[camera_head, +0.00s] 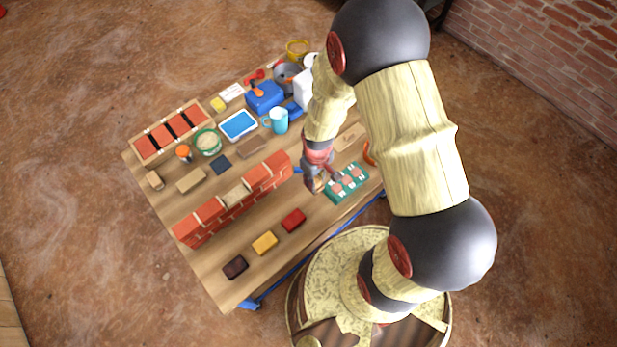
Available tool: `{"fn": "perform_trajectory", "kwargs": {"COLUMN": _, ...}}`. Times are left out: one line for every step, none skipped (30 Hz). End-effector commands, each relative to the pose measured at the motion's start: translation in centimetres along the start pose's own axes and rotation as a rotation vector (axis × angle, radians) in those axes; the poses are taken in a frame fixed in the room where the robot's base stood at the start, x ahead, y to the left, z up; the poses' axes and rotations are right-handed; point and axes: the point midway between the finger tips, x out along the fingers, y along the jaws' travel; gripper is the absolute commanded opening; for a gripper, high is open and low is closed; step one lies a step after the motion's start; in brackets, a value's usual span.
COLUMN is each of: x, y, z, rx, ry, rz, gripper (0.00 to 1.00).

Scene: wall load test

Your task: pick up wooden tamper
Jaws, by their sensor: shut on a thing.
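My gripper (314,182) is at the right part of the wooden table, just left of a teal tray. It is shut on a small tan wooden piece (319,185), which looks like the wooden tamper. Only a little of that piece shows between the fingers, and the rest is hidden by the gripper. I cannot tell whether it touches the table top.
A low red brick wall (232,203) stands left of my gripper. The teal tray (346,184) with reddish pieces is close on the right. A light-blue mug (277,120) and blue toolbox (264,97) stand behind. Red (293,219), yellow (265,242) and dark (235,267) blocks lie in front.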

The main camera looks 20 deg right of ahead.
Motion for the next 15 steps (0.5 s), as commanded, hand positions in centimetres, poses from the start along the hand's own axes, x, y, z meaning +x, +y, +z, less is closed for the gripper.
{"fn": "perform_trajectory", "kwargs": {"x": -1.4, "y": 0.1, "z": 0.8, "rx": 0.001, "ry": 0.003, "rz": 0.001, "gripper": 0.01}}
{"fn": "perform_trajectory", "kwargs": {"x": -1.8, "y": 0.1, "z": 1.5, "rx": 0.002, "ry": 0.0, "rz": 0.0, "gripper": 0.01}}
{"fn": "perform_trajectory", "kwargs": {"x": -2.0, "y": 0.1, "z": 2.4, "rx": 0.004, "ry": -0.001, "rz": 0.0, "gripper": 0.01}}
{"fn": "perform_trajectory", "kwargs": {"x": -2.2, "y": 0.1, "z": 3.0, "rx": 0.004, "ry": -0.001, "rz": -0.001, "gripper": 0.01}}
{"fn": "perform_trajectory", "kwargs": {"x": -2.5, "y": 0.2, "z": 3.6, "rx": 0.003, "ry": -0.001, "rz": 0.0, "gripper": 0.01}}
{"fn": "perform_trajectory", "kwargs": {"x": -2.8, "y": 0.2, "z": 4.4, "rx": 0.004, "ry": 0.001, "rz": 0.0, "gripper": 0.01}}
{"fn": "perform_trajectory", "kwargs": {"x": -3.0, "y": 0.3, "z": 4.9, "rx": 0.004, "ry": 0.0, "rz": 0.0, "gripper": 0.01}}
{"fn": "perform_trajectory", "kwargs": {"x": -3.3, "y": 0.3, "z": 5.5, "rx": 0.003, "ry": 0.0, "rz": 0.0, "gripper": 0.01}}
{"fn": "perform_trajectory", "kwargs": {"x": -3.5, "y": 0.3, "z": 6.1, "rx": 0.003, "ry": 0.0, "rz": 0.0, "gripper": 0.01}}
{"fn": "perform_trajectory", "kwargs": {"x": -3.7, "y": 0.3, "z": 6.6, "rx": 0.004, "ry": 0.0, "rz": 0.0, "gripper": 0.01}}
{"fn": "perform_trajectory", "kwargs": {"x": -3.9, "y": 0.4, "z": 7.0, "rx": 0.004, "ry": 0.0, "rz": 0.0, "gripper": 0.01}}
{"fn": "perform_trajectory", "kwargs": {"x": -4.1, "y": 0.4, "z": 7.5, "rx": 0.002, "ry": 0.001, "rz": 0.001, "gripper": 0.01}}
{"fn": "perform_trajectory", "kwargs": {"x": -4.2, "y": 0.4, "z": 7.8, "rx": 0.002, "ry": 0.001, "rz": 0.0, "gripper": 0.01}}
{"fn": "perform_trajectory", "kwargs": {"x": -4.4, "y": 0.4, "z": 8.1, "rx": 0.003, "ry": 0.001, "rz": 0.0, "gripper": 0.01}}
{"fn": "perform_trajectory", "kwargs": {"x": -4.5, "y": 0.5, "z": 8.5, "rx": 0.003, "ry": 0.001, "rz": 0.0, "gripper": 0.01}}
